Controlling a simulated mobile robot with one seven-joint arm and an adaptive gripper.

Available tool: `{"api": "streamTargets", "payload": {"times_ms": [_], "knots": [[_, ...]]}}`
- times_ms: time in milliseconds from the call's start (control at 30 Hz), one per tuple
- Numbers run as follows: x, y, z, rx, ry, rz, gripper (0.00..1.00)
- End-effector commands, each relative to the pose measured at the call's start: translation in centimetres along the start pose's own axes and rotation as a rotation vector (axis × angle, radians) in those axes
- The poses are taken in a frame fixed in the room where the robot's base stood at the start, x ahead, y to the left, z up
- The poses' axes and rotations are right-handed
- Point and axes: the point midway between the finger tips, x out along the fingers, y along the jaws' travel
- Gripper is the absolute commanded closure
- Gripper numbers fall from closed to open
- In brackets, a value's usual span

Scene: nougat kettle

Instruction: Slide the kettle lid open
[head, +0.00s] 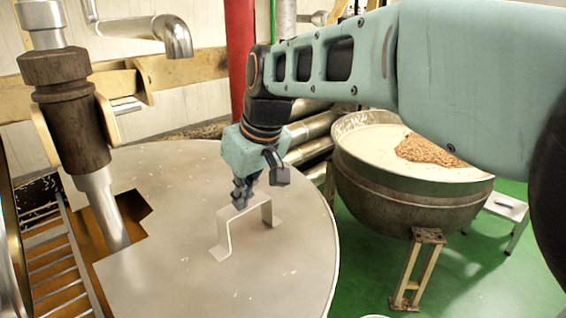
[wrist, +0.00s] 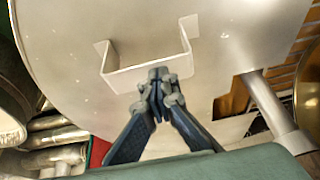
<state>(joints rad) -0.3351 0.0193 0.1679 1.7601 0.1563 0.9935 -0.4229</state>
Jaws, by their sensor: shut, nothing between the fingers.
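The kettle lid (head: 180,265) is a flat, light-grey round plate on the large kettle at left, with a cutout beside a vertical shaft. It also fills much of the wrist view (wrist: 90,60). A bent metal strap handle (head: 224,236) stands up from the lid, and the wrist view shows it (wrist: 118,77) ahead of my fingertips. My gripper (head: 240,200) is shut and empty, pointing down at the handle's top bar. In the wrist view its closed fingertips (wrist: 158,76) meet or overlap the bar; I cannot tell whether they touch it.
A thick mixer shaft (head: 75,120) rises through the lid's cutout at left. A round metal bowl with nuts (head: 410,195) stands on legs at right. A red pipe (head: 238,60) and metal pipes are behind.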

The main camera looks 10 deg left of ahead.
Motion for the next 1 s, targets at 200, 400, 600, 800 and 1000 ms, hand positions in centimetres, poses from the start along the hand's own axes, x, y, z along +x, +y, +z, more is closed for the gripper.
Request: {"api": "streamTargets", "payload": {"times_ms": [200, 400, 600, 800, 1000], "knots": [[0.5, 0.1, 0.6, 0.003, -0.018, -0.004, 1.00], [0.5, 0.4, 0.6, 0.005, -0.019, -0.005, 1.00], [0.5, 3.5, 0.7, 0.009, -0.020, -0.003, 1.00], [0.4, 9.2, 0.8, 0.013, -0.021, -0.003, 1.00], [0.2, 15.5, 0.7, 0.012, -0.019, -0.004, 1.00]]}}
